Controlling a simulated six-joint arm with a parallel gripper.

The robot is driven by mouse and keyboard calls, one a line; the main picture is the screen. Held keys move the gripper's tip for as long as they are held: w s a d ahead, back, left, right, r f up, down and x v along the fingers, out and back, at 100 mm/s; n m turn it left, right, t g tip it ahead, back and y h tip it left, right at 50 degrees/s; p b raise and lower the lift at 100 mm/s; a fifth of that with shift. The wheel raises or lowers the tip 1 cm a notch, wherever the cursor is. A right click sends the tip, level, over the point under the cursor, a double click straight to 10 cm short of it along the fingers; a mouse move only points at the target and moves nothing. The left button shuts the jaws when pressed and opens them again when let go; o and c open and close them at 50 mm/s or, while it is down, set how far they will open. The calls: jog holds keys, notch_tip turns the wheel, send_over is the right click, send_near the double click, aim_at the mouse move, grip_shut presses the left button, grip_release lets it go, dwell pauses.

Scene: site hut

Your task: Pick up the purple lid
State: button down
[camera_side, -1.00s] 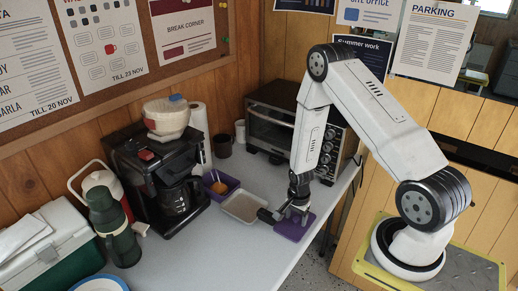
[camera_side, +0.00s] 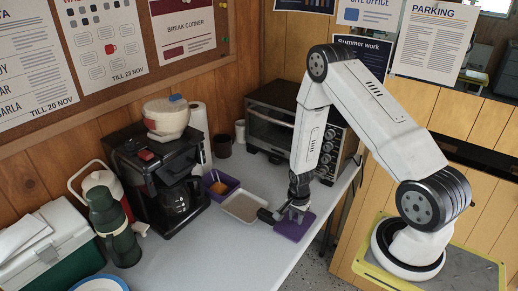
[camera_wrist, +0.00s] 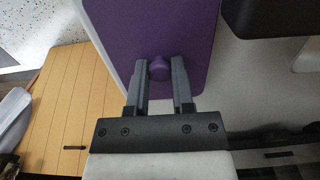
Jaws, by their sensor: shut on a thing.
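The purple lid (camera_side: 291,229) lies flat on the white table near its right edge. In the wrist view the purple lid (camera_wrist: 150,28) has a round knob (camera_wrist: 159,69) in the same purple. My gripper (camera_wrist: 161,73) is above the lid, with one finger on each side of the knob, shut on it. In the side view my gripper (camera_side: 294,212) points down over the lid and hides part of it. I see no clear gap under the lid.
A beige tray (camera_side: 245,207) and a purple container (camera_side: 222,185) with something orange inside stand left of the lid. A dark handle-like object (camera_side: 267,216) lies close by. A toaster oven (camera_side: 275,125) and coffee maker (camera_side: 160,180) stand behind.

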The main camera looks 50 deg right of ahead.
jog(key=shift+r, duration=0.15)
jog(key=shift+r, duration=0.7)
jog(key=s, duration=1.8)
jog(key=shift+w+f, duration=0.1)
